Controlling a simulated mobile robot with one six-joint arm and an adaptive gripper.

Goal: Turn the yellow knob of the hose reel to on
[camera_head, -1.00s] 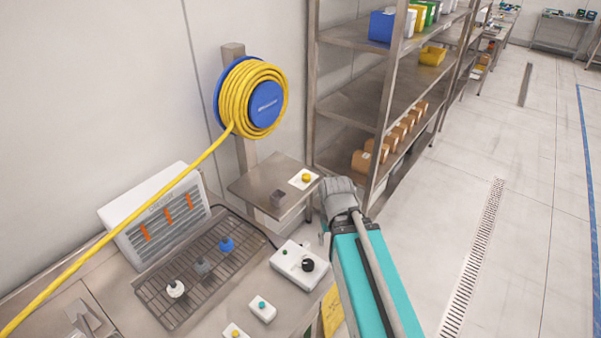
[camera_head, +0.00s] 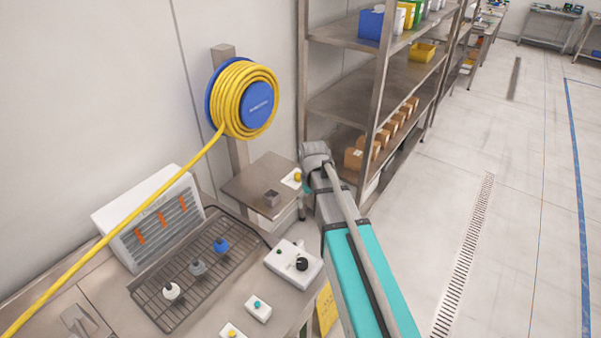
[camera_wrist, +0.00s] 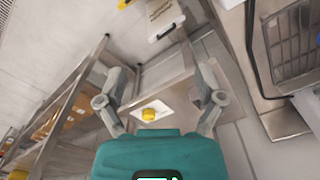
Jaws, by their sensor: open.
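The hose reel (camera_head: 236,104) with yellow hose and a blue hub hangs on a post against the wall in the head view. A yellow knob on a white plate (camera_head: 289,181) sits at the right edge of a small metal shelf (camera_head: 257,180) below the reel. In the wrist view the yellow knob (camera_wrist: 149,114) lies between and beyond the open fingers of my gripper (camera_wrist: 158,84), apart from them. In the head view my arm covers part of the space right of the knob, and my fingers are mostly hidden there.
A shelving rack (camera_head: 375,95) stands right of the knob, close to my arm. Below left are a wire rack (camera_head: 195,270) with several knobbed items, a white box with a black knob (camera_head: 302,264) and a louvred white unit (camera_head: 150,222). The floor at the right is clear.

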